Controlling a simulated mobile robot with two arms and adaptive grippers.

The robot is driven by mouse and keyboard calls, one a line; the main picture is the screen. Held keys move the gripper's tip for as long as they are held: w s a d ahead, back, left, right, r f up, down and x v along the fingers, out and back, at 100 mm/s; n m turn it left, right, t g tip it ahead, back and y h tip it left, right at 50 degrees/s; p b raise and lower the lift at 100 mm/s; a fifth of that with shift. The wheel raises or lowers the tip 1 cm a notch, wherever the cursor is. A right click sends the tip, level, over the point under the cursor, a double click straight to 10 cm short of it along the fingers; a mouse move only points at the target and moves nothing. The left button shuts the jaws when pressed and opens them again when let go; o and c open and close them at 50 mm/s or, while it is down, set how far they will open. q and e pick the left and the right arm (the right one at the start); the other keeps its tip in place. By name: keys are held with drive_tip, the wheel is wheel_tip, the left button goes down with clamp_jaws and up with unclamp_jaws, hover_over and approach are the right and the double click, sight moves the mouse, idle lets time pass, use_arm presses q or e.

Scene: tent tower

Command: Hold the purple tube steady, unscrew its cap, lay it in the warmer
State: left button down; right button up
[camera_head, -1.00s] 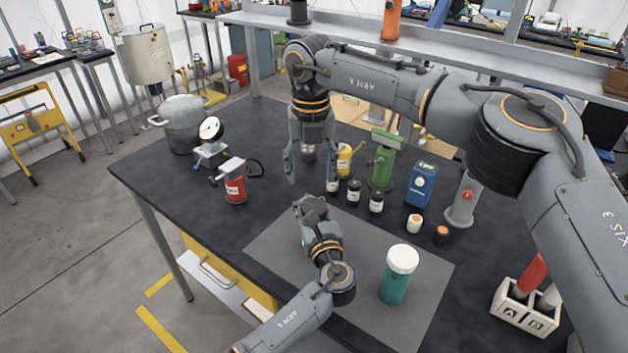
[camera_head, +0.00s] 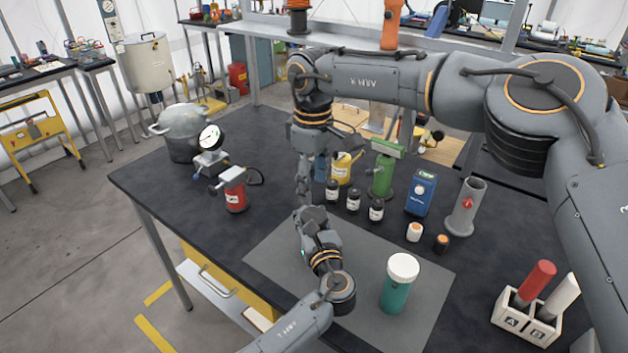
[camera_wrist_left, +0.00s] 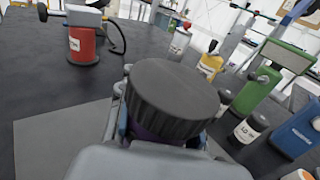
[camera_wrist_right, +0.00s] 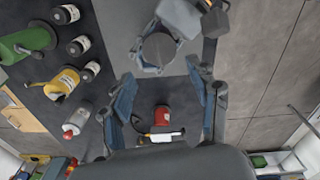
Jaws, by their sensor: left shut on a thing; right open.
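My left gripper (camera_head: 309,212) is shut on the purple tube (camera_wrist_left: 150,136), low over the grey mat (camera_head: 262,256). In the left wrist view only a sliver of purple shows below its wide, ridged dark grey cap (camera_wrist_left: 175,92). The cap is on the tube. The right wrist view shows the cap from above (camera_wrist_right: 160,48). My right gripper (camera_head: 303,192) points down above the left one. It is open, and its fingers (camera_wrist_right: 163,108) are apart with nothing held; the cap is off to one side of the gap. I cannot tell which device is the warmer.
A teal jar with white lid (camera_head: 400,284) stands on the mat. Small dark bottles (camera_head: 353,197), a green device (camera_head: 384,172), a blue box (camera_head: 420,192) and a grey cylinder (camera_head: 465,208) stand behind. A red can (camera_head: 234,192) is left; a white rack (camera_head: 527,318) is front right.

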sight(314, 215)
drive_tip(key=shift+d+m, duration=0.1)
drive_tip(key=shift+m, duration=0.9)
drive_tip(key=shift+f, duration=4.05)
drive_tip(key=c, duration=0.9)
drive_tip(key=o, duration=1.2)
drive_tip(key=shift+r, duration=0.1)
